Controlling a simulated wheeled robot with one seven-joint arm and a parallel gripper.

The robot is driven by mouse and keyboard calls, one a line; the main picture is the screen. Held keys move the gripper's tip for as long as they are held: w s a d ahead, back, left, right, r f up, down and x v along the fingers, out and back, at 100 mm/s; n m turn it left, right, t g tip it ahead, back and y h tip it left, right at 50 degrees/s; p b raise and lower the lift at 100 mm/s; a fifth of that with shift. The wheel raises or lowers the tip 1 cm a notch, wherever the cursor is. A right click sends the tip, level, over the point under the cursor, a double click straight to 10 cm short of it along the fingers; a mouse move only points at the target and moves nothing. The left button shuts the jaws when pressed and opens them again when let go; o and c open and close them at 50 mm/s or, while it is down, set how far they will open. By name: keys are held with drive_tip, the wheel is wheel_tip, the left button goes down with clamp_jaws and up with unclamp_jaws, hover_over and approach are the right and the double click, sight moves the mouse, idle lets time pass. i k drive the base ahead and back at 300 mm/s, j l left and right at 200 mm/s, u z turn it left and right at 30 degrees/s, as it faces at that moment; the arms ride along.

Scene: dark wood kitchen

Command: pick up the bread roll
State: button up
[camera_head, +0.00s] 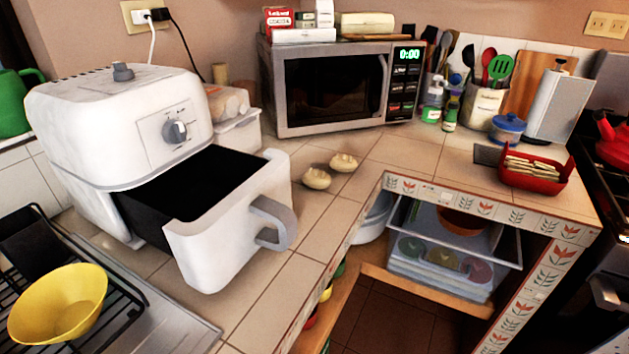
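Two small pale bread rolls lie on the tiled counter, to the right of the air fryer and in front of the microwave. The nearer bread roll (316,178) is a little left of the farther bread roll (343,162), and the two are close together. Another group of bread-like items (228,101) sits in or on a white box behind the air fryer, but I cannot tell exactly what they are. My gripper is not in view.
A white air fryer (110,120) has its drawer (225,235) pulled out, handle toward the rolls. A microwave (335,88) stands behind. A red dish (535,178) is at the right. A yellow bowl (58,300) sits on a rack. Counter around the rolls is clear.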

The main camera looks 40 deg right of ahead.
sight(316, 179)
drive_tip(key=l+z, duration=0.15)
drive_tip(key=z, duration=0.65)
drive_tip(key=i+j+z, duration=0.35)
drive_tip(key=k+l, duration=0.05)
